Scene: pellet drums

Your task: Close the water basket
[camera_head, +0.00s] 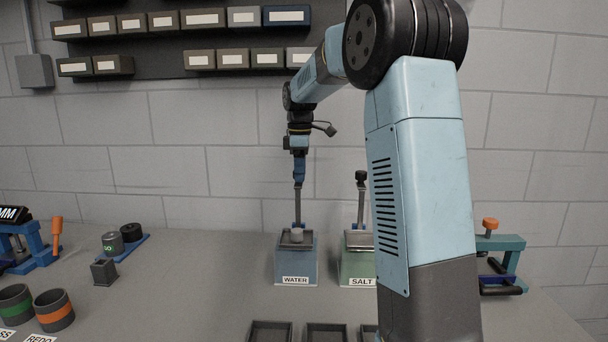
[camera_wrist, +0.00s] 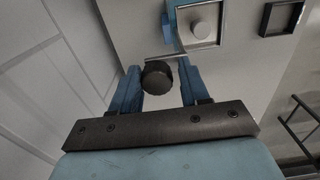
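The water basket is a blue box (camera_head: 296,265) labelled WATER, with a dark square tray on top. A pale cylinder (camera_head: 297,235) sits in the tray; the cylinder also shows in the wrist view (camera_wrist: 200,31). A grey stem (camera_head: 298,208) rises upright behind the tray. My gripper (camera_head: 299,178) points down at the top of this stem and hides its end in the head view. In the wrist view a dark round knob (camera_wrist: 158,79) lies between my two blue fingers (camera_wrist: 160,67). The fingers are apart, with a narrow gap at the knob's right side; contact on the left is unclear.
A green SALT box (camera_head: 357,267) with its own upright knobbed stem (camera_head: 361,190) stands close on the right, partly behind my arm. Dark trays (camera_head: 270,328) lie in front. Cups (camera_head: 54,310) and a small dark block (camera_head: 104,272) stand left. The bench between is clear.

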